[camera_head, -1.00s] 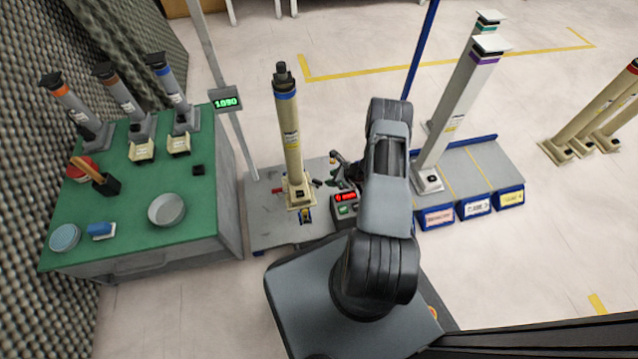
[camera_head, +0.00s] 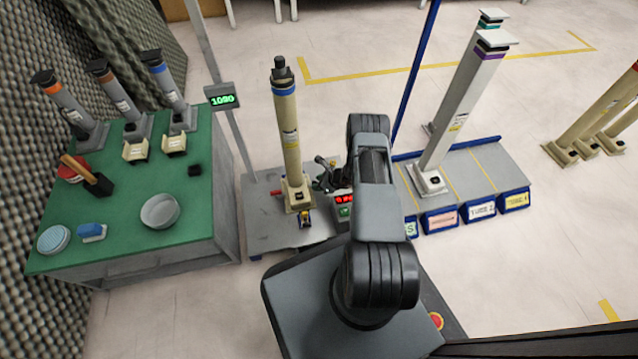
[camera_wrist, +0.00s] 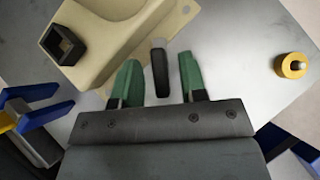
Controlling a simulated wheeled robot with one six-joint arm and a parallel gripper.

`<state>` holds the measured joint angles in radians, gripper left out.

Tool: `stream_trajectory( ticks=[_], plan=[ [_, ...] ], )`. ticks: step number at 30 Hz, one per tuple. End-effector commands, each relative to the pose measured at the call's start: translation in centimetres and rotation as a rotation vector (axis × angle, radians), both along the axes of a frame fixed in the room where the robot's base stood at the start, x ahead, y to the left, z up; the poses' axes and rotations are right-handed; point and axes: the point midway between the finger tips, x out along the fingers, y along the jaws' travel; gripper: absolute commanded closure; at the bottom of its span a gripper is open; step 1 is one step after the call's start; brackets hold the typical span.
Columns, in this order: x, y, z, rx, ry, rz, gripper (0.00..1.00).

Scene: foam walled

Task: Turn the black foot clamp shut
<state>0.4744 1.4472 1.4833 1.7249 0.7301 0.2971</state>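A black-gripped lever (camera_wrist: 160,72), which looks like the black foot clamp, stands between my fingers in the wrist view, at the edge of a beige foot (camera_wrist: 105,25). My gripper (camera_wrist: 159,62) has green fingertips. They are apart, with a visible gap on each side of the lever. In the head view my gripper (camera_head: 325,170) is just right of the foot of the upright beige tube (camera_head: 289,140). The lever cannot be made out there. A black square socket (camera_wrist: 63,46) sits on the beige foot.
A yellow knob with a metal pin (camera_wrist: 291,66) is on the grey plate at right. Blue hardware (camera_wrist: 40,112) is at left. A red-lit control box (camera_head: 344,203) is close to my arm. The green bench (camera_head: 130,215) stands left and the tube rack (camera_head: 480,175) right.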

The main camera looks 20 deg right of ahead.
Motion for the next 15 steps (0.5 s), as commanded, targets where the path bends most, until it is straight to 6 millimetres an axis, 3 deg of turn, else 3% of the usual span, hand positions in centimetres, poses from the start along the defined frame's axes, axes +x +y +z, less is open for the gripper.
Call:
stream_trajectory(
  ticks=[11,15],
  plan=[
    [-0.01,-0.01,0.01,0.000,0.000,0.000,0.98],
    [0.00,-0.02,0.01,0.000,0.000,0.000,1.00]
  ],
)
